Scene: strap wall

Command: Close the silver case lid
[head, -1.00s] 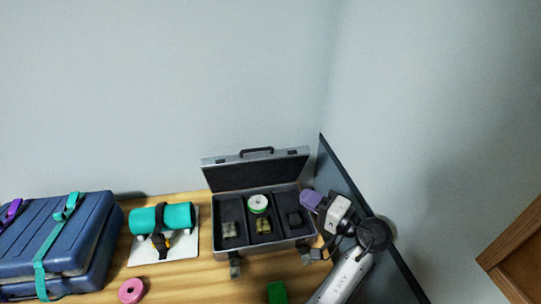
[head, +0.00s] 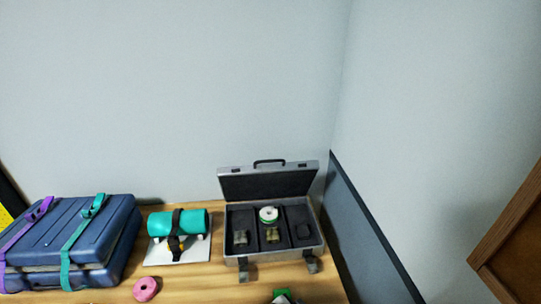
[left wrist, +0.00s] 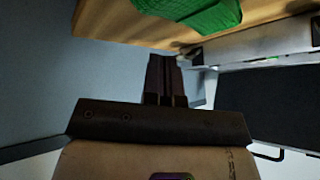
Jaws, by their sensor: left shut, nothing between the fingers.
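The silver case (head: 231,262) stands open at the back right of the wooden table. Its lid (head: 315,168) is raised and leans back towards the wall, with a dark lining and a black handle at its top edge. The case also shows in the left wrist view (left wrist: 282,42), seen upside down, with the dark lid below it. My left gripper (left wrist: 165,62) shows only in the left wrist view. It is shut and empty, with the case to the right of its fingers in that view. I cannot tell any contact. My right gripper is not in view.
A green object (head: 281,293) lies in front. A pink ring (head: 146,289), a teal roll on a white stand (head: 190,251) and a strapped blue case (head: 70,240) are to the left. A dark panel (head: 352,225) borders the right.

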